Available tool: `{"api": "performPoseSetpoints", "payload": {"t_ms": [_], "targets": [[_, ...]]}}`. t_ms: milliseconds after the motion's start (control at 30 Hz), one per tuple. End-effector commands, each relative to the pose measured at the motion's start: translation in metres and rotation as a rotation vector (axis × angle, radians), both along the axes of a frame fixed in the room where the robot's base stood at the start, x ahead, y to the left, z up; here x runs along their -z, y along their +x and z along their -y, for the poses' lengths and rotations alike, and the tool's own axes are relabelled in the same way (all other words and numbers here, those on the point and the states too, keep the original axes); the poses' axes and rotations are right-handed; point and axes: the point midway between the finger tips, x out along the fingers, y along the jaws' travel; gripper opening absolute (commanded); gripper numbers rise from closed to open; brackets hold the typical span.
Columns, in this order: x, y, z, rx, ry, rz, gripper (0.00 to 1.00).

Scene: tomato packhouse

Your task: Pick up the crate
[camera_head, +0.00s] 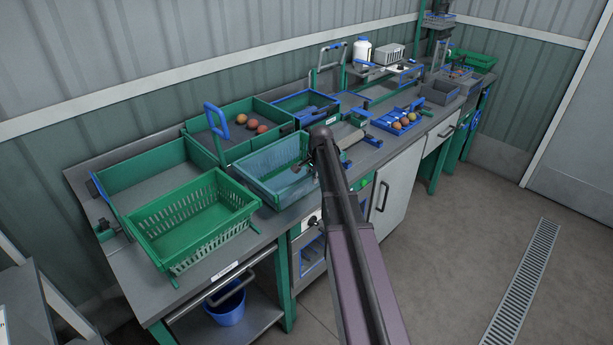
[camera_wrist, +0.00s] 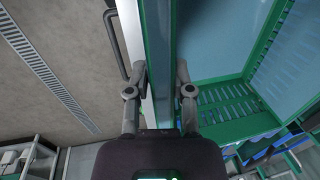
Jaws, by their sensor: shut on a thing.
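A crate with pale blue, see-through-looking sides and a green rim (camera_head: 252,186) stands on the bench, left of my arm's end. My gripper (camera_head: 303,168) is at its right side, partly hidden behind my arm. In the wrist view, my gripper (camera_wrist: 161,75) has one finger on each side of a long upright crate wall (camera_wrist: 160,35) and is shut on it. The crate's blue inside (camera_wrist: 215,35) shows right of the wall. Whether the crate is lifted clear of the bench cannot be told.
An empty green slotted crate (camera_head: 190,222) stands at the left. Behind is a green bin (camera_head: 190,128) holding several round fruits. A blue tray with fruits (camera_head: 398,122) lies at the right. A blue bucket (camera_head: 226,308) is below. The floor (camera_head: 450,250) is open at right.

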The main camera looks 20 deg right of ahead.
Motion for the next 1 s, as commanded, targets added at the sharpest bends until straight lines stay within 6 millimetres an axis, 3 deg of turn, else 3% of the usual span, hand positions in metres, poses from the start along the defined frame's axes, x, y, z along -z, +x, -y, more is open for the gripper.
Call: {"api": "performPoseSetpoints", "payload": {"t_ms": [367, 1000], "targets": [[-0.023, 0.0, 0.0, 0.001, 0.001, 0.001, 0.0], [-0.086, 0.0, 0.001, 0.001, 0.001, 0.001, 0.0]]}}
